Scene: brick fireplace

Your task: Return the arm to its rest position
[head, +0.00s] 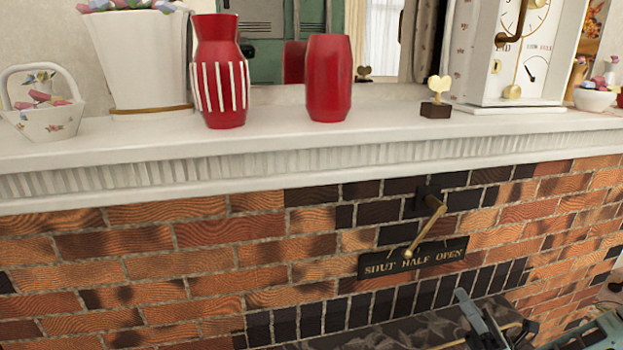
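My gripper (496,312) shows at the bottom right of the head view, in front of the lower brickwork. Its two dark fingers look apart, with a gap between them and nothing held that I can see. Part of it is cut off by the bottom edge of the picture. A grey-green part of my arm (598,332) shows at the bottom right corner. The gripper is below and to the right of a brass lever (428,230) on the fireplace and apart from it. The lever's lower end lies by the word HALF on a dark plate (375,266) lettered SHUT HALF OPEN.
A white mantel shelf (280,145) runs above the bricks. On it stand a striped red vase (219,75), a plain red vase (328,80), a white planter (140,60), a flowered basket (45,122), a small heart ornament (436,108) and a white clock (520,50).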

